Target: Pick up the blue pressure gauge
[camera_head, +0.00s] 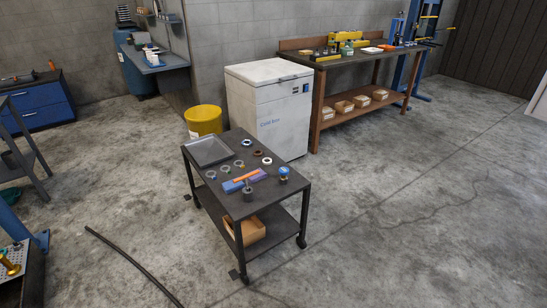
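A small round blue item with a light band (284,174), which looks like the blue pressure gauge, stands near the right edge of the dark cart top (268,205). It is too small to read a dial. A blue flat item with an orange bar across it (244,180) lies to its left. A dark cylindrical part (248,192) stands in front of that, near the cart's front edge. My gripper is not in view.
A grey tray (209,151) and several small rings lie on the cart top. A cardboard box (250,230) sits on its lower shelf. A white cold box (268,110) and yellow bucket (203,121) stand behind. Floor to the right is open; a dark hose (130,262) lies front left.

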